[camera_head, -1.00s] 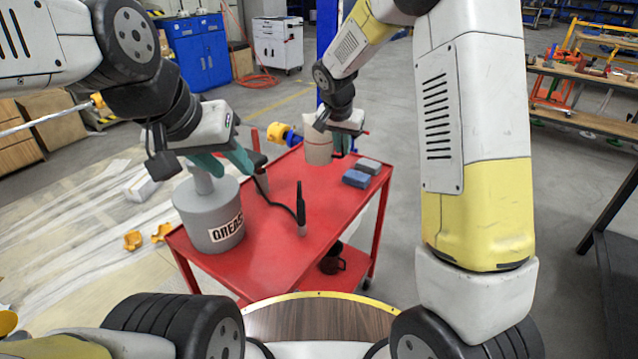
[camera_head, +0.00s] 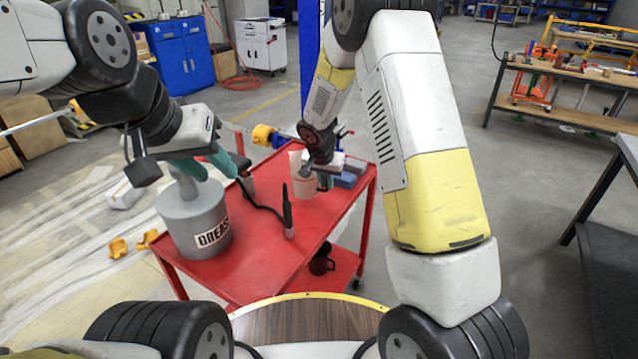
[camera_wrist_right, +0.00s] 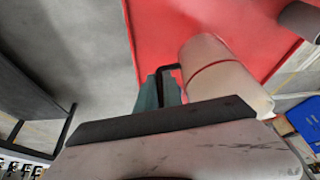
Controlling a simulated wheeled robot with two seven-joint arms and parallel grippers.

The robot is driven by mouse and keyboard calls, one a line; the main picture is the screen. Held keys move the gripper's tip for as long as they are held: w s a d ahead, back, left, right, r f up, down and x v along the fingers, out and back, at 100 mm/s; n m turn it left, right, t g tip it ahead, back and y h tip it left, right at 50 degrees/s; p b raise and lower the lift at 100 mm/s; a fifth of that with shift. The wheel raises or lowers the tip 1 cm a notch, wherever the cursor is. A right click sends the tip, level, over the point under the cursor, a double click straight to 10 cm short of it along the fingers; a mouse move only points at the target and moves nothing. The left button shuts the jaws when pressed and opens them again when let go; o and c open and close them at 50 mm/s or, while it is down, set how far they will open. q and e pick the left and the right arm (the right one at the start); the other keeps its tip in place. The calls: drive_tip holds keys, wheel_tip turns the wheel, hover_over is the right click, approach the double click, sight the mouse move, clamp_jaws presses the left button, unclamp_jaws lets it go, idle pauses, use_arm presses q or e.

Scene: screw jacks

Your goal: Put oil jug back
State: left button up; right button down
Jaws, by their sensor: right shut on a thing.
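The oil jug, a pale cylinder with a red band (camera_head: 302,182), is at the far right part of the red cart's top (camera_head: 255,255). In the right wrist view the jug (camera_wrist_right: 222,78) has a black handle (camera_wrist_right: 168,72) between the teal fingers. My right gripper (camera_head: 325,181) is shut on this handle. Whether the jug's base touches the cart top is unclear. My left gripper (camera_head: 238,166) is by the top of the grey grease can (camera_head: 180,228), at a dark handle-like part; its grip is hard to make out.
A black grease nozzle (camera_head: 287,210) on a hose stands mid-cart. Blue blocks (camera_head: 350,172) lie behind my right gripper, partly hidden. A black pot (camera_head: 321,262) sits on the lower shelf. A grey table (camera_head: 610,240) stands at the right, with open floor between.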

drive_tip(key=shift+f, duration=2.45)
drive_tip(key=shift+f, duration=0.1)
drive_tip(key=c, duration=1.5)
unclamp_jaws()
